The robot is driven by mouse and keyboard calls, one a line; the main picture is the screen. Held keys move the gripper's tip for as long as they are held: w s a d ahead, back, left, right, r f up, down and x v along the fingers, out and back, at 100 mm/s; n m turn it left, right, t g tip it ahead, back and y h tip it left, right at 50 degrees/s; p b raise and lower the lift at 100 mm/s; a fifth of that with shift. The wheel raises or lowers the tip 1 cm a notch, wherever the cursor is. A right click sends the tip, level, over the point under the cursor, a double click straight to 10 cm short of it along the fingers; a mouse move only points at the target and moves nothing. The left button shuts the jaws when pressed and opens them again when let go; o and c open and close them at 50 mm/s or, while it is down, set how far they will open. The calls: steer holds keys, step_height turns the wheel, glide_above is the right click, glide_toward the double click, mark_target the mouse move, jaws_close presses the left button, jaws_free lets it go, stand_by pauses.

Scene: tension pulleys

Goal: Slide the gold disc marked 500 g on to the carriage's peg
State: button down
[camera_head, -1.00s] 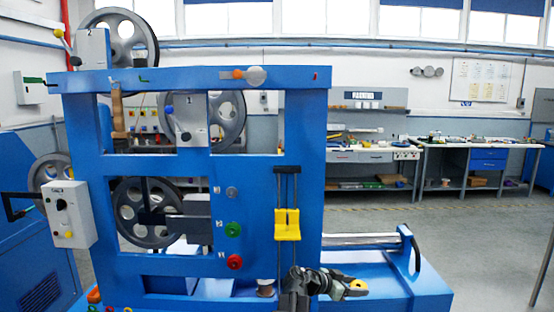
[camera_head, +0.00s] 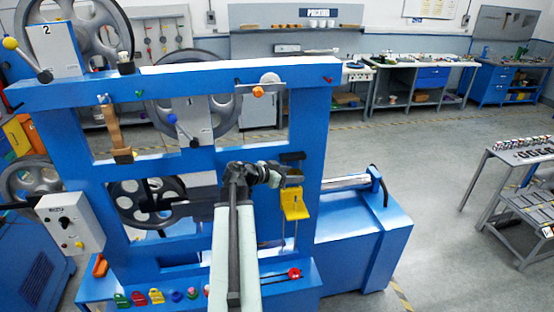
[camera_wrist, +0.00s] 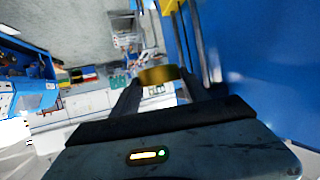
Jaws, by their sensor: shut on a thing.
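The gold disc (camera_wrist: 158,75) shows edge-on between my gripper's fingertips (camera_wrist: 157,88) in the wrist view; its marking cannot be read. My gripper is shut on it. In the head view my gripper (camera_head: 284,173) is at the level of the top of the yellow carriage (camera_head: 294,203), which hangs on two dark vertical rods on the blue frame. I cannot clearly make out the disc there. In the wrist view part of the carriage (camera_wrist: 168,6) shows at the top edge, apart from the disc. The carriage's peg cannot be made out.
The blue frame (camera_head: 308,130) with its grey pulleys (camera_head: 193,100) stands close to my arm. Coloured parts (camera_head: 140,298) line the lower ledge. A grey rack (camera_head: 525,175) stands at right, with open floor between.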

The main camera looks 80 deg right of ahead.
steer(key=shift+s+f, duration=0.1)
steer(key=shift+s, duration=0.4)
steer(key=shift+w+f+b, duration=0.25)
steer(key=shift+f+b, duration=0.6)
steer(key=shift+b, duration=0.2)
step_height(320, 180, down, 5)
steer(key=b, duration=0.5)
steer(key=shift+s+f, duration=0.1)
steer(key=shift+f, duration=0.05)
steer(key=shift+f+b, duration=0.2)
steer(key=shift+b, duration=0.15)
steer(key=shift+f+b, duration=1.45)
steer(key=shift+f+b, duration=1.45)
steer(key=shift+f, duration=0.15)
